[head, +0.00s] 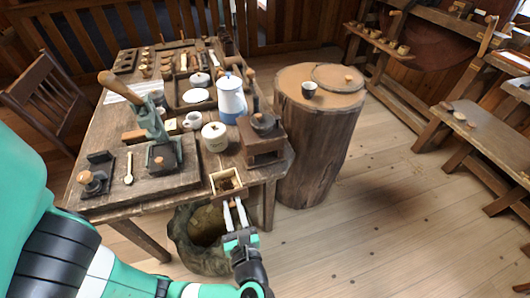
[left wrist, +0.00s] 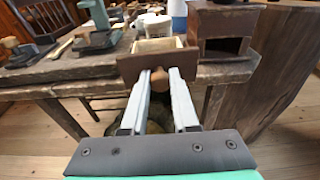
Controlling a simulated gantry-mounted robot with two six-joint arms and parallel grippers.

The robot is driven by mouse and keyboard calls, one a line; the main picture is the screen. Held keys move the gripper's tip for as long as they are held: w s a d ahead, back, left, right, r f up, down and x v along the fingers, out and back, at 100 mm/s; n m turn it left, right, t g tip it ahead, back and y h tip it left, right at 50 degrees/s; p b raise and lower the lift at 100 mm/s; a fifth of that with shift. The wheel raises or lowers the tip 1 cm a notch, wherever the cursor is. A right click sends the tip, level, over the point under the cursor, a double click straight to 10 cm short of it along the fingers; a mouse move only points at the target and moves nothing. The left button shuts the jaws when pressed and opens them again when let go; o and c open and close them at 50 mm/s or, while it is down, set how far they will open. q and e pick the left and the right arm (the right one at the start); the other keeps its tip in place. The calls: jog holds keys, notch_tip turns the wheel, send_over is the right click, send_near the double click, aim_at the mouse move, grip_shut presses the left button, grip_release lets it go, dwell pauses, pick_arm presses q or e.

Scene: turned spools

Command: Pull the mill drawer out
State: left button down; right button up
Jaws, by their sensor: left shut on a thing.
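The mill (head: 262,142) is a dark wooden box with a metal top near the table's front right corner. In the left wrist view the mill (left wrist: 222,22) shows a dark empty slot in its front. The mill drawer (head: 227,182), an open pale box with a wooden front, is fully outside the mill, to the left of the slot, in front of the table edge. My left gripper (head: 237,215) is shut on the drawer's round wooden knob (left wrist: 160,79). The drawer front (left wrist: 137,68) faces the gripper. My right gripper is not in view.
A blue and white pot (head: 231,102), a lidded cream jar (head: 215,137) and a white cup (head: 192,121) stand near the mill. A tree-stump table (head: 318,150) is to the right. A dark basket-like container (head: 190,252) sits on the floor below the drawer.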

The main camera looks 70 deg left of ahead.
aim_at(225, 175)
pick_arm(q)
jog(key=shift+a+f+b, duration=0.15)
jog(key=shift+a+b, duration=0.1)
jog(key=shift+a, duration=1.1)
jog(key=shift+a+f+b, duration=0.1)
jog(key=shift+a+b, duration=0.15)
jog(key=shift+a, duration=1.1)
jog(key=shift+w+a+f+b, duration=0.1)
jog(key=shift+a+b, duration=0.1)
jog(key=shift+a, duration=1.3)
jog(key=shift+a+f+b, duration=0.1)
jog(key=shift+a+b, duration=0.05)
jog(key=shift+a, duration=1.35)
jog(key=shift+f+b, duration=1.55)
jog(key=shift+f, duration=0.35)
jog(key=c, duration=0.6)
grip_release()
